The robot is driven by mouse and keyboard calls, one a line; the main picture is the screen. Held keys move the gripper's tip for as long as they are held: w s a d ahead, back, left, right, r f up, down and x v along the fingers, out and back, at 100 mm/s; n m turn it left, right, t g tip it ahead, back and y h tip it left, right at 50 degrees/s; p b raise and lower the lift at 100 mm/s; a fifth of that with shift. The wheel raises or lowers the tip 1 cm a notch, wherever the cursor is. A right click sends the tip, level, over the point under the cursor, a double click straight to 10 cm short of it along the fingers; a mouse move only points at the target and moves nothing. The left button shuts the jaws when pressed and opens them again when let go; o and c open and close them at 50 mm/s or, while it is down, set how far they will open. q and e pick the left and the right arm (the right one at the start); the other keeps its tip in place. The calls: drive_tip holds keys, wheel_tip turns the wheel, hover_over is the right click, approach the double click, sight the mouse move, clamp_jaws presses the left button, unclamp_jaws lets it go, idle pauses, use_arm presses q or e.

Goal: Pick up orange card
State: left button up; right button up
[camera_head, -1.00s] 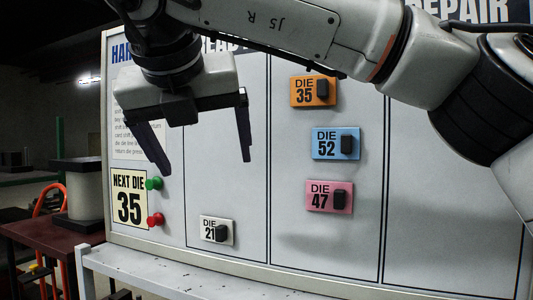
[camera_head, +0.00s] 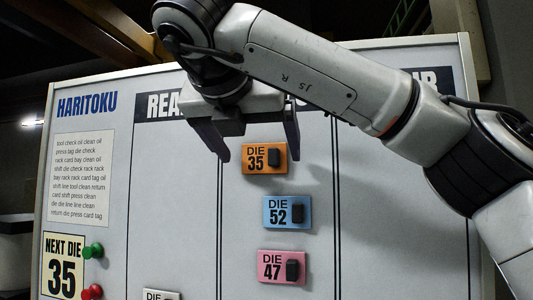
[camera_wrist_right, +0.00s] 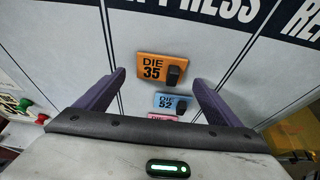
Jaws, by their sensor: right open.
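The orange card (camera_head: 257,161) reads "DIE 35" and has a black block grip on its right side. It is on the white board, above the blue card (camera_head: 280,212) and the pink card (camera_head: 276,266). My right gripper (camera_head: 257,157) is open, and in the head view its two fingers appear on either side of the orange card's upper part. In the right wrist view the orange card (camera_wrist_right: 162,68) shows beyond and between the open fingers (camera_wrist_right: 158,95), with nothing held. My left gripper is not in view.
The white board (camera_head: 180,190) is divided by vertical lines. A "NEXT DIE 35" note (camera_head: 62,264) hangs at the lower left beside a green pin (camera_head: 93,250) and a red pin (camera_head: 92,292). A white card (camera_head: 160,295) shows partly at the bottom edge.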

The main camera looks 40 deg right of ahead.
sight(263, 158)
drive_tip(key=shift+x, duration=1.15)
drive_tip(key=shift+s, duration=0.1)
drive_tip(key=c, duration=1.1)
drive_tip(key=shift+c, duration=0.2)
